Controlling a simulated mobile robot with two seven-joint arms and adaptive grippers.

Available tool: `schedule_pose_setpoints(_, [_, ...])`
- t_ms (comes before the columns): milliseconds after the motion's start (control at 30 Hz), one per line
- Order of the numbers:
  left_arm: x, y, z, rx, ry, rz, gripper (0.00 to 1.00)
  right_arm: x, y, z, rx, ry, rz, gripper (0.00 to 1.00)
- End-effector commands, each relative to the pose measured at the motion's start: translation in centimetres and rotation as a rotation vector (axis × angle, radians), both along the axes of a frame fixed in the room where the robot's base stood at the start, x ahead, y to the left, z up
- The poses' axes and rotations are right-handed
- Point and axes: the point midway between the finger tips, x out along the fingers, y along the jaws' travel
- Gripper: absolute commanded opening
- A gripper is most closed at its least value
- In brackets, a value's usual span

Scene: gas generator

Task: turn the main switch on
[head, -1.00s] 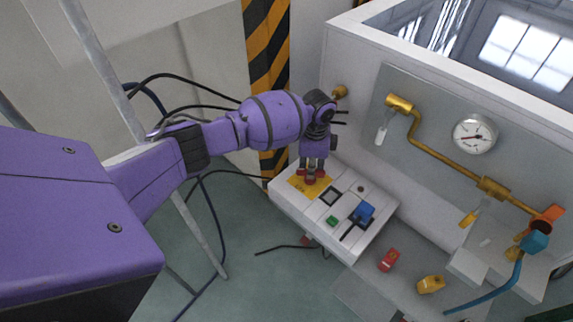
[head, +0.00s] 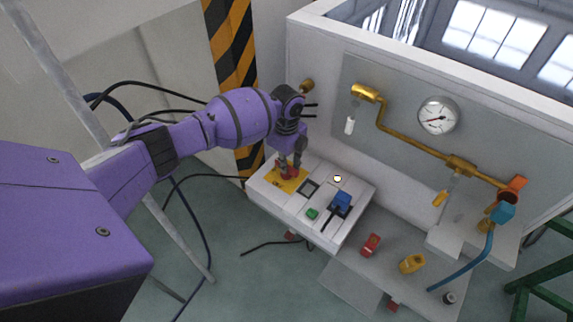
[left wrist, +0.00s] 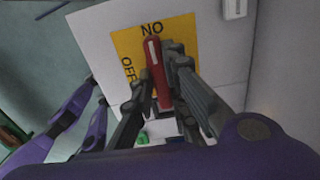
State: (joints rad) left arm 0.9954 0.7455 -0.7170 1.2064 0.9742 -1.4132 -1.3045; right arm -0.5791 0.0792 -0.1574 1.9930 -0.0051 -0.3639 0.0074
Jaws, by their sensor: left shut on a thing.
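The main switch is a red handle (head: 287,174) on a yellow plate (head: 294,187) at the far left of the white control box (head: 265,190). My left gripper (head: 289,166) reaches down from above and is shut on the handle. In the left wrist view the red handle (left wrist: 154,60) stands between the fingers (left wrist: 158,72), its tip at the lettering that reads "NO", with "OFF" to its left. The fingers hide part of the handle. My right gripper is not in view.
A red piece (head: 371,245) and a yellow piece (head: 411,263) stand to the right. Behind are a brass pipe (head: 420,144) and a gauge (head: 438,116). Cables hang at the left.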

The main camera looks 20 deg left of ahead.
Motion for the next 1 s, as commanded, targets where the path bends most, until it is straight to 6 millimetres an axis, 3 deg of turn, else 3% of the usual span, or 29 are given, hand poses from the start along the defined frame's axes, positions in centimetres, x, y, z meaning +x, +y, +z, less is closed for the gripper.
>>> schedule_pose_setpoints(467, [-0.03, 0.13, 0.05, -0.001, -0.002, -0.015, 0.0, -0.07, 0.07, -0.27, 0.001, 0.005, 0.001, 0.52])
schedule_pose_setpoints(500, [-0.04, 0.13, 0.05, -0.001, -0.002, -0.015, 0.18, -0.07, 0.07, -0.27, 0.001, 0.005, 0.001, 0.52])
schedule_pose_setpoints(600, [-0.05, 0.13, 0.03, -0.001, -0.002, -0.014, 0.31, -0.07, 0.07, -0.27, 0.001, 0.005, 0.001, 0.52])
schedule_pose_setpoints(1000, [-0.03, 0.19, 0.53, -0.001, -0.002, -0.011, 0.33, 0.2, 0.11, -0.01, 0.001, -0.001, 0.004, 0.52])
